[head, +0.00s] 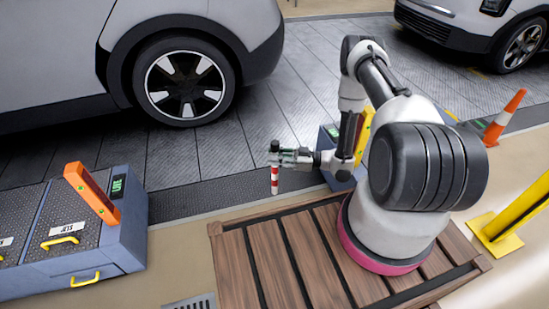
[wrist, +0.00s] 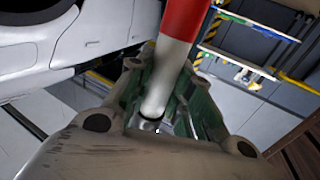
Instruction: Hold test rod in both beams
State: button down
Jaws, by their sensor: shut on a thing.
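The test rod (head: 275,180), with red and white bands, hangs upright below my gripper (head: 278,157) in the head view, and a dark end shows above the fingers. My gripper is shut on the rod. In the wrist view the rod (wrist: 182,50) runs up between the green-padded fingers (wrist: 168,105). An orange post (head: 92,193) with small green lights stands on the left grey-blue unit (head: 130,235), beside a green "LIVE" display. A yellow post (head: 364,128) stands by the right unit (head: 328,145), partly hidden by my arm. No beam line is visible, so I cannot tell whether the rod crosses one.
A light-coloured car (head: 250,40) stands behind, its wheel (head: 186,85) left of the rod. A second car (head: 460,35), an orange cone (head: 503,118) and a yellow post (head: 510,215) are at right. Floor between the left unit and the rod is clear.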

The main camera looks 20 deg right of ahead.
aim_at(275, 142)
jog(key=shift+r, duration=5.3)
jog(key=w, duration=1.2)
jog(key=shift+r, duration=0.1)
jog(key=shift+d, duration=0.1)
